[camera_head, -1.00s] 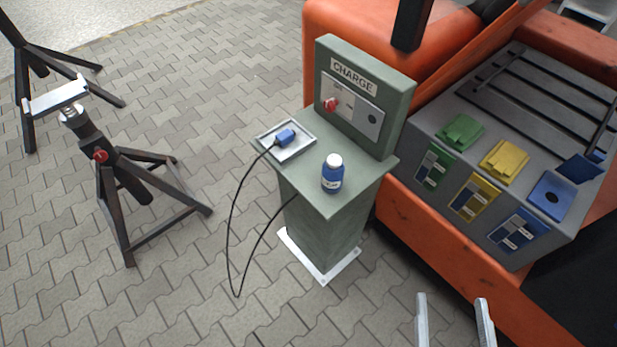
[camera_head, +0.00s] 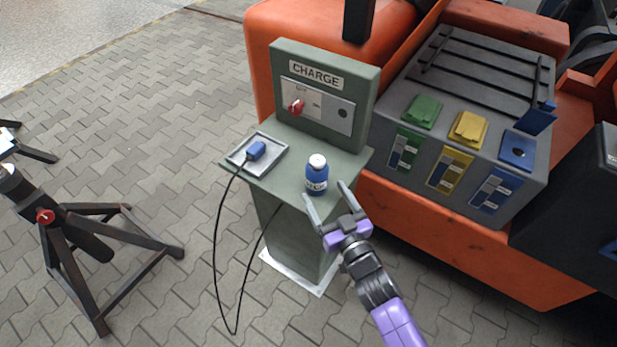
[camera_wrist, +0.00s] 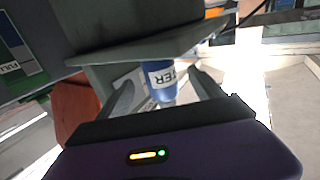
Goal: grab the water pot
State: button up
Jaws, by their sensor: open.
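The water pot is a small blue bottle (camera_head: 316,178) with a white cap and a white label. It stands upright on the shelf of the green charge post (camera_head: 285,178), near its right front. My gripper (camera_head: 325,197) is open and empty, its fingers pointing at the bottle from the front right. In the wrist view the bottle (camera_wrist: 164,82) shows between the two spread fingers, a little ahead of them. I cannot tell whether a finger touches it.
A tray (camera_head: 262,166) with a blue plug (camera_head: 256,150) lies left on the shelf, its black cable looping to the floor. The orange vehicle (camera_head: 470,245) with a grey battery box (camera_head: 400,180) is close on the right. A dark stand (camera_head: 75,240) is at left, with paving between.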

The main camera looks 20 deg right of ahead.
aim_at(316, 178)
jog(key=shift+w, duration=3.2)
jog(key=shift+r, duration=0.1)
jog(key=c, duration=1.6)
